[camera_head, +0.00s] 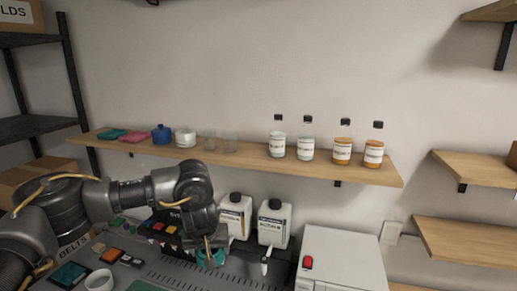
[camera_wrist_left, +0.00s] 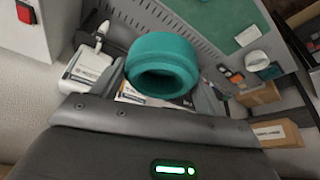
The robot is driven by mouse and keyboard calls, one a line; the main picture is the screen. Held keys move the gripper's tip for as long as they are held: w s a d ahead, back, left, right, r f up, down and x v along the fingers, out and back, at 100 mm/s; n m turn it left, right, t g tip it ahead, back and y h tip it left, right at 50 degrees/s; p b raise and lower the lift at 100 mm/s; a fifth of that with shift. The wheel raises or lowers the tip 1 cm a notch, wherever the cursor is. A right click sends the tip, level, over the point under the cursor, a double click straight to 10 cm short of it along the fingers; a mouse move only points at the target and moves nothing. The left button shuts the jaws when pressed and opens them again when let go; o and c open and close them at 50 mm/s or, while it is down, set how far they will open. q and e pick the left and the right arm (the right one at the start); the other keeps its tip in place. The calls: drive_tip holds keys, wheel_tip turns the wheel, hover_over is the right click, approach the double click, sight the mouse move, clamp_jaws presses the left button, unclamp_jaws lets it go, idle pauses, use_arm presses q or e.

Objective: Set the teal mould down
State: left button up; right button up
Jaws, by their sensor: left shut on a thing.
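Whether the mould touches the bench cannot be told. My right gripper is not in view.
Two white bottles (camera_head: 235,214) stand behind the mould, and a white box with a red switch (camera_head: 340,258) is to the right. Dark trays with coloured parts (camera_head: 160,228) and a white cup (camera_head: 99,281) are to the left. A wooden shelf (camera_head: 255,160) spans the wall above.

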sight(201, 264)
use_arm(q)
drive_tip(key=s+m, duration=0.1)
drive_tip(key=s, duration=0.1)
drive_tip(key=s+m, duration=0.1)
drive_tip(key=s, duration=0.1)
drive_tip(key=s+a+r+m+h, duration=0.1)
drive_tip(key=s, duration=0.1)
drive_tip(key=shift+s, duration=0.1)
drive_tip(key=s+a+f+m+h, duration=0.2)
drive_tip(key=s+a+m, duration=0.2)
drive_tip(key=s+a, duration=0.6)
wheel_tip(201, 264, down, 14)
drive_tip(key=s+d+b, duration=0.1)
drive_tip(key=d+b, duration=0.1)
drive_tip(key=b, duration=1.2)
drive_tip(key=shift+d, duration=0.2)
drive_tip(key=shift+s+r, duration=0.1)
drive_tip(key=shift+r, duration=0.05)
